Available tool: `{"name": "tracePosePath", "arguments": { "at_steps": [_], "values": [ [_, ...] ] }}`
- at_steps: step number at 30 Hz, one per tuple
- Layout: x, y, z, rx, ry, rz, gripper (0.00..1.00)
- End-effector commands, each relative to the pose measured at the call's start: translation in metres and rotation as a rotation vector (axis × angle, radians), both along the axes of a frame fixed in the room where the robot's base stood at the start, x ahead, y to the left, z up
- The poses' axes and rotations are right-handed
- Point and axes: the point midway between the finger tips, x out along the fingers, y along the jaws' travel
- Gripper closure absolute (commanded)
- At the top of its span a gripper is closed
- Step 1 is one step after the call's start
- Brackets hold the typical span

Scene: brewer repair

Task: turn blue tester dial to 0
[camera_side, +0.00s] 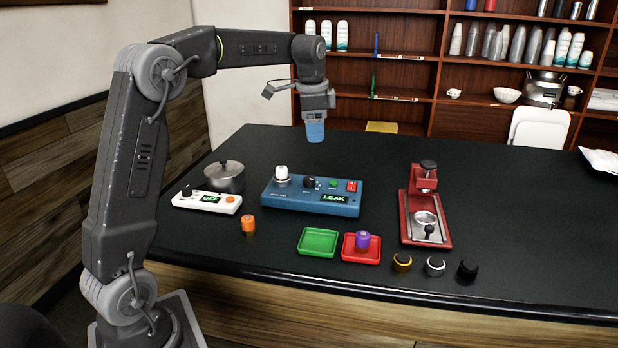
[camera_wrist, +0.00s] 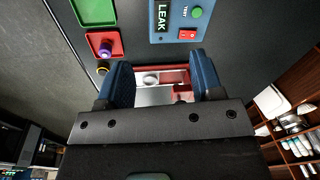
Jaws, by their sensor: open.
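The blue tester (camera_side: 268,200) stands on the black table in the side view, with its display reading LEAK. Its small black dial (camera_side: 308,183) is on the top face, between a white-topped cylinder (camera_side: 282,173) and a green button (camera_side: 333,183). The dial's setting is too small to read. My gripper (camera_side: 315,138) hangs above and behind the tester, apart from it, fingers down and empty. In the wrist view my gripper (camera_wrist: 158,62) has its blue fingers spread. Part of the tester (camera_wrist: 178,38) shows at the top there; the dial is out of that view.
A white OFF device (camera_side: 190,201) and a metal pot (camera_side: 225,177) stand left of the tester. A green tray (camera_side: 318,241), a red tray (camera_side: 349,255) with a purple-topped piece and several knobs sit in front. A red press (camera_side: 425,205) stands right.

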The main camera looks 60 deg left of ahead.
Motion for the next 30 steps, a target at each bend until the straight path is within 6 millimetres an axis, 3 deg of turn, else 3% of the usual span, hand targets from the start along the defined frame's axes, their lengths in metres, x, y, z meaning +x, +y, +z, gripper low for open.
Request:
{"name": "tracePosePath", "arguments": {
  "at_steps": [1,3,9,17,30],
  "values": [
    [0.011,0.020,-0.011,-0.004,0.026,-0.024,0.40],
    [0.021,0.041,-0.021,-0.008,0.052,-0.066,0.40],
    [0.034,0.076,-0.042,-0.019,0.093,-0.139,0.40],
    [0.035,0.081,-0.064,-0.022,0.102,-0.153,0.40],
    [0.038,0.083,-0.151,-0.022,0.100,-0.152,0.40]
  ]
}}
